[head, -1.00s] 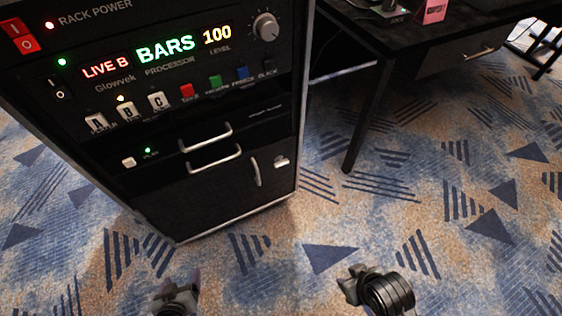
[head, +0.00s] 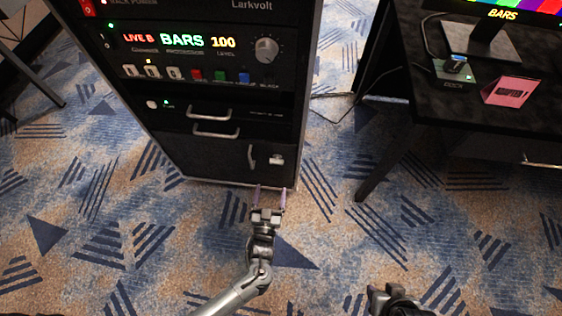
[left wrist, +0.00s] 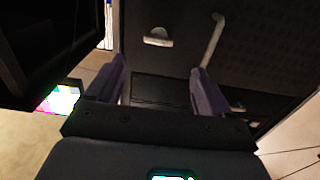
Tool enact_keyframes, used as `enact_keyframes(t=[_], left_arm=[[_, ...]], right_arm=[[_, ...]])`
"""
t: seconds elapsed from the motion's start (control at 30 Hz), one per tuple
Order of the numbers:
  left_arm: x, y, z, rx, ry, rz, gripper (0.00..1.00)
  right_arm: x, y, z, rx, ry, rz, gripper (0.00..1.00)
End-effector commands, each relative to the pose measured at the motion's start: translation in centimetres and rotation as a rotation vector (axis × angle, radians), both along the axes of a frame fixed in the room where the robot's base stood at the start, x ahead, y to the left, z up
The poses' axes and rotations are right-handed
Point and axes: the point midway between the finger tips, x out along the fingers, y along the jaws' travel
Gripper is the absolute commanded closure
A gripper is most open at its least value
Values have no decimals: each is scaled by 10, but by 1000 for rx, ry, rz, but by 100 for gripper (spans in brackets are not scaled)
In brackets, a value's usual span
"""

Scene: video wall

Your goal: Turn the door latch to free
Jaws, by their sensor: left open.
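The door latch (head: 276,160) is a small pale piece near the right edge of the rack's lowest black door (head: 210,158). A pale upright door handle (head: 251,156) is just left of it. In the left wrist view the latch (left wrist: 158,37) shows beyond and between my purple fingers, and the handle (left wrist: 214,40) is to its right. My left gripper (head: 270,192) is open and empty, just below the latch in the head view and apart from it. My right gripper (head: 376,297) is low at the bottom edge, away from the rack; its fingers are not clear.
The rack (head: 190,70) carries lit displays, a knob, coloured buttons and two drawer handles above the door. A black desk (head: 480,110) with a monitor and a pink card (head: 508,91) stands at the right. Patterned carpet (head: 330,215) lies open in front.

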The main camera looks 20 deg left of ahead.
Motion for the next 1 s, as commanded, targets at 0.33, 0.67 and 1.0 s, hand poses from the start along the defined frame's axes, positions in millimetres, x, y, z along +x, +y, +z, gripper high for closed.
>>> enact_keyframes(t=[0.33,0.67,1.0], left_arm=[[46,8,1,0,-10,-1,19],[92,19,2,1,-8,-1,19],[107,21,4,-1,-5,-1,19]], right_arm=[[-1,2,-22,10,3,-8,57],[-1,-2,-45,-7,4,1,57],[-1,-1,-50,-4,4,-1,57]])
